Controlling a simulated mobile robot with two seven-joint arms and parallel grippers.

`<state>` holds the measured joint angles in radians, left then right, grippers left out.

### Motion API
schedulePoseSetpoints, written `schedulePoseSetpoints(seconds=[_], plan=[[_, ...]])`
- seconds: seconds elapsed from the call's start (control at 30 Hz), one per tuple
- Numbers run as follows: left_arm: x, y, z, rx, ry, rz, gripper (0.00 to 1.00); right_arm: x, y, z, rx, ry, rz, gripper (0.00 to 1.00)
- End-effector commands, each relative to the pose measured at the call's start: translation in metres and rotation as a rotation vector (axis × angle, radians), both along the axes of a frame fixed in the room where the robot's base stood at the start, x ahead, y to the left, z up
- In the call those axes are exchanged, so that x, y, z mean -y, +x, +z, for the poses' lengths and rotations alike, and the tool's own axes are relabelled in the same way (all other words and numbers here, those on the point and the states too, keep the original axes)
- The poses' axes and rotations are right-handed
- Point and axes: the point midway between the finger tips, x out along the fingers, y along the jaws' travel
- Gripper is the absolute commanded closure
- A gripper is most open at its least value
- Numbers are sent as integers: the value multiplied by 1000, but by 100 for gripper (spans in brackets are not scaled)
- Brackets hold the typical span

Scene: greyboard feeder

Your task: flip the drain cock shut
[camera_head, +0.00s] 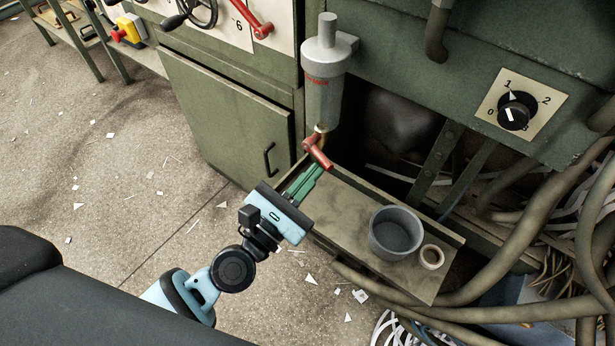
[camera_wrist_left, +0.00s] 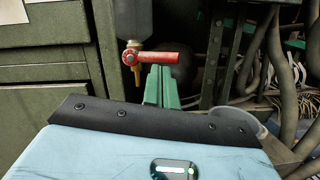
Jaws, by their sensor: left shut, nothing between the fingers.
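The drain cock has a red lever (camera_head: 318,153) on a small brass fitting at the bottom of a grey cylindrical bowl (camera_head: 323,95). In the left wrist view the red lever (camera_wrist_left: 157,57) lies about level, pointing right from its pivot, with a brass spout (camera_wrist_left: 137,78) below. My left gripper (camera_head: 316,168) is shut with green fingers and holds nothing. Its fingertips (camera_wrist_left: 162,68) are right at the lever's free end, just below it; I cannot tell whether they touch. My right gripper is not in view.
A shelf (camera_head: 345,205) below the bowl carries a grey cup (camera_head: 396,233) and a tape roll (camera_head: 431,257). Thick hoses (camera_head: 540,235) crowd the right. A green cabinet door (camera_head: 225,110) stands left. A rotary switch (camera_head: 514,111) is on the machine.

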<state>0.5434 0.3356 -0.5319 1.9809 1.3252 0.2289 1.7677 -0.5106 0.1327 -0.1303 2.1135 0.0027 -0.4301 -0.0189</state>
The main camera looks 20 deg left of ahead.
Motion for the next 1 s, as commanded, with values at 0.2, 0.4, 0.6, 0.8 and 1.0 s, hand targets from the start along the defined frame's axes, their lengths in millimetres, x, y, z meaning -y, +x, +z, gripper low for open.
schedulePoseSetpoints(seconds=[0.2,0.4,0.6,0.8,1.0], plan=[[1,-1,1,-15,-39,-1,100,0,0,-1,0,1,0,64],[1,-1,1,-18,-46,-1,100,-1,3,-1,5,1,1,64],[1,-1,1,-17,-45,0,100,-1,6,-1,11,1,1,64],[2,-1,-1,-17,-45,0,100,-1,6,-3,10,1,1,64],[7,-2,-13,-20,-46,1,100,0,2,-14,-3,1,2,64]])
